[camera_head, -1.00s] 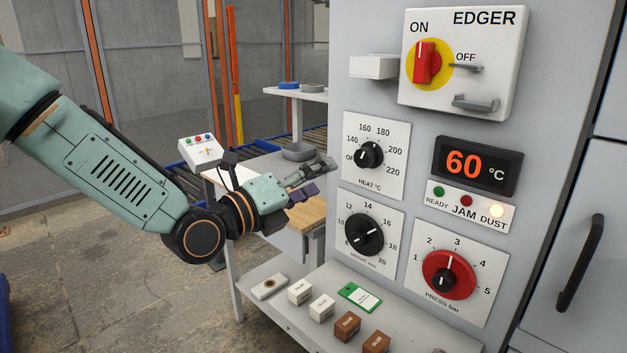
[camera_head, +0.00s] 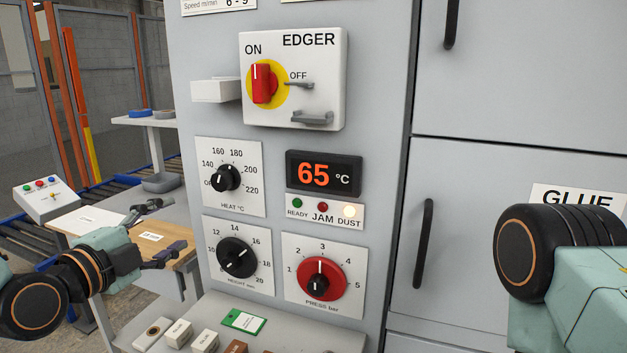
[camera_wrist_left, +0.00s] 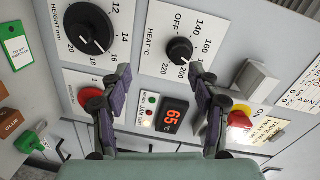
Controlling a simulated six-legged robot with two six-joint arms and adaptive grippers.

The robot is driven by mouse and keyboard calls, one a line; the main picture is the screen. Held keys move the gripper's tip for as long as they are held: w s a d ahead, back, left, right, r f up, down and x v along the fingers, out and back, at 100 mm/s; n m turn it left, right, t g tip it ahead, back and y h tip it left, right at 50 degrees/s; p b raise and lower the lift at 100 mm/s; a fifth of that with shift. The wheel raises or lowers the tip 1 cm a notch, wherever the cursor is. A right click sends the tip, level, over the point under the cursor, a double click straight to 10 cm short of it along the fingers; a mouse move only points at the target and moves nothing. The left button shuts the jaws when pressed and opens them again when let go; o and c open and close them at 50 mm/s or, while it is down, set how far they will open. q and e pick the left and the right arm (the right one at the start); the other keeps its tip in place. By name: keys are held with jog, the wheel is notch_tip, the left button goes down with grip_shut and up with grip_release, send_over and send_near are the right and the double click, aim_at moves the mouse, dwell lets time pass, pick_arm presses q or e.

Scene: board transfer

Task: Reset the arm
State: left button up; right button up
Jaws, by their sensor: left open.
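My left gripper (camera_head: 166,232) is at the left in the head view, open and empty, beside the machine panel and over the wooden board area (camera_head: 165,244) of the side table. In the left wrist view its two fingers (camera_wrist_left: 160,88) are spread wide in front of the panel, with nothing between them but panel behind. The temperature display (camera_head: 324,174) reads 65 °C. My right arm (camera_head: 565,255) shows at the right edge in front of the cabinet; its gripper is out of view.
The panel carries the EDGER switch (camera_head: 264,84), heat knob (camera_head: 225,178), height knob (camera_head: 237,257) and red press knob (camera_head: 320,279). The dust lamp (camera_head: 349,211) glows. Small blocks (camera_head: 205,341) and a green-edged card (camera_head: 243,321) lie on the shelf below. Cabinet handles (camera_head: 424,243) stick out.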

pick_arm(q)
jog(key=s+f+n+g+y, duration=0.1)
jog(key=s+f+n+g, duration=0.15)
jog(key=f+n, duration=0.35)
jog(key=s+d+f+n+g+y, duration=0.1)
jog(key=s+f+n+g, duration=0.1)
jog(key=s+f+n, duration=0.45)
jog(key=f+n+g+y, duration=0.1)
jog(key=f+n+g, duration=0.25)
jog(key=f, duration=0.55)
jog(key=s+f+n+g+y, duration=0.1)
jog(key=s+f+g, duration=0.1)
jog(key=s+f, duration=0.4)
jog(key=s+f+n+g, duration=0.1)
jog(key=s+f+g, duration=0.2)
jog(key=s, duration=0.9)
jog(key=s+d+f+n+g+y, duration=0.1)
jog(key=s+f+g, duration=0.2)
jog(key=s+f, duration=0.6)
jog(key=shift+s+y, duration=0.3)
jog(key=shift+s, duration=0.05)
jog(key=shift+f, duration=0.1)
jog(key=c, duration=0.4)
jog(key=shift+w+d, duration=0.1)
jog(key=shift+w, duration=0.05)
jog(key=shift+c, duration=0.6)
